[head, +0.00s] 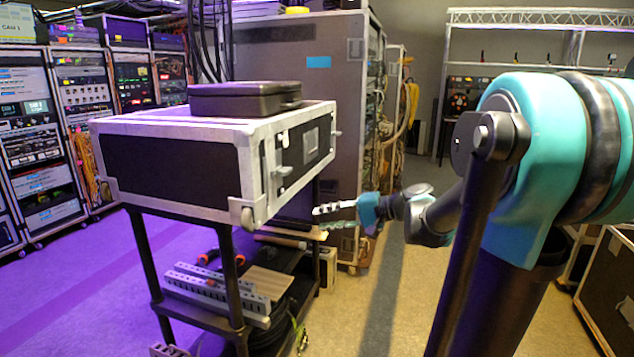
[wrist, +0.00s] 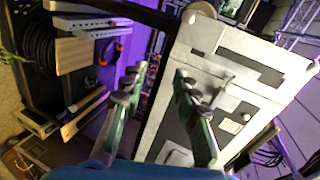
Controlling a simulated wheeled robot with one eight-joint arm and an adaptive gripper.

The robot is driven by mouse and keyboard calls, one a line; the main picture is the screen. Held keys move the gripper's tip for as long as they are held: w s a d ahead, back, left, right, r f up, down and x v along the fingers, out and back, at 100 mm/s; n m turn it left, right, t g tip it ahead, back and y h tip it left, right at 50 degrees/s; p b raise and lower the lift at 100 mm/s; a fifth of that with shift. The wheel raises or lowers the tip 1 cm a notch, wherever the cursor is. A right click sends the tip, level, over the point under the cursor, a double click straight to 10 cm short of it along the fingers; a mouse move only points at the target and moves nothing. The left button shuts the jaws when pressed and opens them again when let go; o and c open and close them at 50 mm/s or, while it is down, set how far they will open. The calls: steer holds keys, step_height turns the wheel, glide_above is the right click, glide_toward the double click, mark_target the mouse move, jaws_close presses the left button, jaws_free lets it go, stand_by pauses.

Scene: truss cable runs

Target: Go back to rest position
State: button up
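My gripper (head: 335,216) is beside the right end of a black cart, just below and right of a grey-edged flight case. In the wrist view my gripper (wrist: 160,95) shows two separate fingers with a gap between them and nothing held. The flight case (head: 170,162) stands on the cart's top, and it also shows close behind the right finger in the wrist view (wrist: 245,100). My arm reaches in from the right side of the head view. I see no contact between the fingers and the case, though the exact gap is hard to tell.
A black box (head: 245,98) lies on the flight case. The cart's lower shelf (head: 285,285) holds slotted grey rails (head: 215,290) and an orange-handled tool (head: 210,257). Equipment racks (head: 85,110) line the left. Another case (head: 610,285) stands at right. Floor is open between.

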steer(key=s+d+f+n+g+h, duration=0.1)
steer(key=s+d+f+h, duration=0.2)
steer(key=f, duration=0.4)
steer(key=s+d+f+h, duration=0.1)
steer(key=s+f+h, duration=0.2)
steer(key=s+f, duration=0.35)
steer(key=s+d+f+n+h, duration=0.2)
steer(key=s+d+f+h, duration=0.5)
steer(key=d+f, duration=0.3)
steer(key=shift+s+d+f, duration=0.25)
steer(key=shift+s+d, duration=0.3)
steer(key=shift+d, duration=0.1)
